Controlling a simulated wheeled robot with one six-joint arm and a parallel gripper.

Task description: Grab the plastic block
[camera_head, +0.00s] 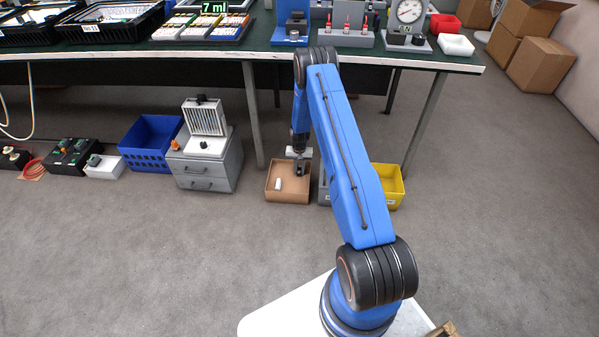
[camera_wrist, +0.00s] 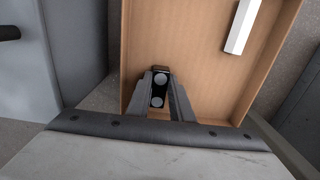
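A small white block (camera_wrist: 243,26), likely the plastic block, lies in an open brown cardboard box (camera_wrist: 205,70) at the upper right in the wrist view. In the head view the white block (camera_head: 278,184) lies in the left part of the box (camera_head: 287,196) on the floor. My gripper (camera_wrist: 161,78) points down into the box, to the left of the white block and apart from it. A dark piece (camera_wrist: 159,91) with two pale round spots shows between the fingers. I cannot tell whether it is held or part of the gripper.
A grey drawer cabinet (camera_head: 208,170) stands left of the box, with a blue crate (camera_head: 150,145) beyond it. A yellow bin (camera_head: 396,186) stands to the right, partly behind my arm. The green-topped table (camera_head: 250,48) overhangs behind. Open floor lies in front.

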